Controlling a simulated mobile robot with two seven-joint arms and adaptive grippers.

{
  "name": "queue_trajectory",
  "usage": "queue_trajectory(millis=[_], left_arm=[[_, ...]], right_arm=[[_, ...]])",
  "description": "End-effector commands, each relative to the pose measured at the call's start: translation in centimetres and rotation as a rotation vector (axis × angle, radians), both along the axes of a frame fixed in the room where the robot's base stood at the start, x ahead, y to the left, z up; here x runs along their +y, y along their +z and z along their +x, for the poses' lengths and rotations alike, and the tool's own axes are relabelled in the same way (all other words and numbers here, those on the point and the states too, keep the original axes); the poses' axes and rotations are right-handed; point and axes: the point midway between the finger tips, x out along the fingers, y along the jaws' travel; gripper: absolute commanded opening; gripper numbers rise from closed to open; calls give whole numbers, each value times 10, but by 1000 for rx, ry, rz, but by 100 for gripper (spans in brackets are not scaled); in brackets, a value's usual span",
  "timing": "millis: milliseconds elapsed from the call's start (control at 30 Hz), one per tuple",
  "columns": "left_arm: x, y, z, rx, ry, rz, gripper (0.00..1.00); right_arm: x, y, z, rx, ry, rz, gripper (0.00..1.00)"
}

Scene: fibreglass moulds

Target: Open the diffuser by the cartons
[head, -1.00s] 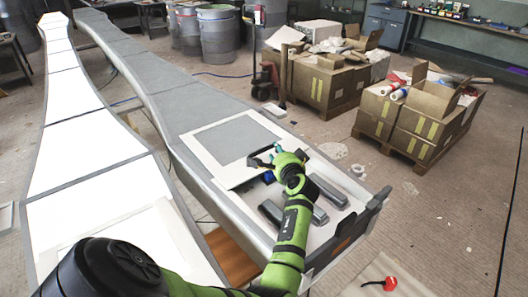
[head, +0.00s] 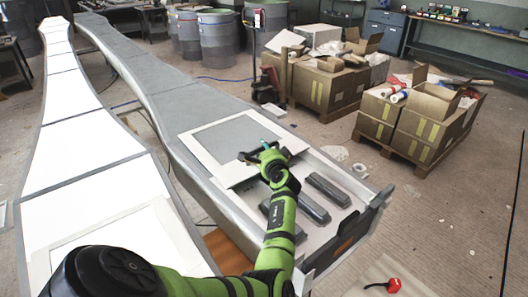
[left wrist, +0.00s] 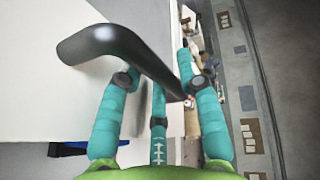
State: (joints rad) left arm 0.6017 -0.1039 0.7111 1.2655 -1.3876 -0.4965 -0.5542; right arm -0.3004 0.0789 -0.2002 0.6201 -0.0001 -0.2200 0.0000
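The diffuser I take to be the flat white-framed panel with a grey centre (head: 190,143), lying on the wide near end of the grey mould, on the side nearer the cartons (head: 400,112). A dark bent handle (left wrist: 110,45) crosses the left wrist view in front of a white surface. My left gripper (head: 265,150) is at the panel's near right edge. In the left wrist view, its teal fingers (left wrist: 158,100) stand apart around the handle. Whether they press on it cannot be told. My right gripper is not in view.
A white mould (head: 85,185) runs along the left. Drums (head: 217,38) stand at the back. The floor at right is mostly free.

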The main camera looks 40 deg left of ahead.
Motion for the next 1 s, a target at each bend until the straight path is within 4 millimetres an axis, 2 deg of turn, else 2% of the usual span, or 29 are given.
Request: queue_trajectory(millis=[33, 67, 100, 133, 367, 700, 833, 1000], left_arm=[[0, 0, 0, 0, 0, 0, 35], [0, 0, 0, 0, 0, 0, 27], [0, 0, 0, 0, 0, 0, 11], [0, 0, 0, 0, 0, 0, 0], [4, 0, 0, 0, 1, 2, 0], [72, -1, 11, -2, 0, 6, 0], [85, 0, 12, -2, 0, 2, 0], [87, 0, 12, -2, 0, -1, 0]], right_arm=[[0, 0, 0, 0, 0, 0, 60], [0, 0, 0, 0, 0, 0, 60], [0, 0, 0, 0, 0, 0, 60], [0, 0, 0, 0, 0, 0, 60], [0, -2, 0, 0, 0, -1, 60], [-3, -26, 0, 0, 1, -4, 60], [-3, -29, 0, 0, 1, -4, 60], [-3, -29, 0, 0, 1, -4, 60]])
